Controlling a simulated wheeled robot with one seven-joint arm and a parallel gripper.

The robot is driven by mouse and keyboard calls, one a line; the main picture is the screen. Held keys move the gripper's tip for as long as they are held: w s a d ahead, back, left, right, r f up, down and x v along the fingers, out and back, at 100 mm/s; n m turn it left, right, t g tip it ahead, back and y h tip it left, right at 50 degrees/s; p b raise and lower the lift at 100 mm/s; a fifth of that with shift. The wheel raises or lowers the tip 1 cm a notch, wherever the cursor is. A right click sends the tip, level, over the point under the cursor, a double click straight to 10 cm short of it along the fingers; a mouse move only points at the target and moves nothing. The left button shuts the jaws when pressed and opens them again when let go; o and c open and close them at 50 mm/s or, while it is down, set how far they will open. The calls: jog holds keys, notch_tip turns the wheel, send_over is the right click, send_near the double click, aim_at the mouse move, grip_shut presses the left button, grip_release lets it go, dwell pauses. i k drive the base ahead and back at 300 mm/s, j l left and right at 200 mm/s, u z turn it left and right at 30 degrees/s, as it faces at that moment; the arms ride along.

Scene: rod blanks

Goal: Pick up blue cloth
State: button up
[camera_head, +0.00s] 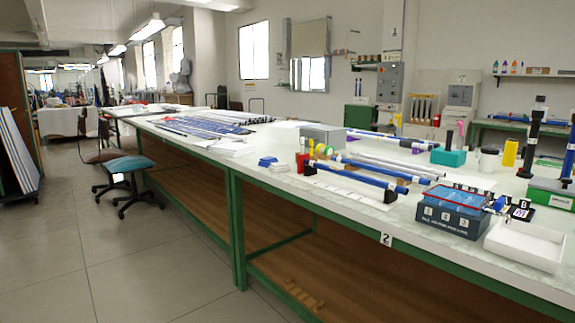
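A small blue folded item (267,161), which looks like a cloth, lies flat near the front edge of the long white worktable (215,158). It is left of the red end block (301,162) of a rod stand. Another small blue piece (496,203) lies by the dark numbered box (449,215); I cannot tell whether it is cloth. My gripper and arm are not in view.
Blue and grey rods (352,178) lie across the table beside a grey box (323,136). A white tray (524,245) stands at the front right. Two chairs (127,167) stand on the floor at the left. The floor (120,255) in front is clear.

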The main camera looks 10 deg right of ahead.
aim_at(266, 162)
jog(key=z, duration=2.3)
jog(key=u, duration=2.3)
jog(key=i+j+z, duration=0.1)
jog(key=i+j, duration=0.15)
jog(key=i, duration=0.3)
jog(key=i+j+z, duration=0.15)
jog(key=i, duration=0.35)
jog(key=i+j+z, duration=0.1)
jog(key=i+j, duration=0.35)
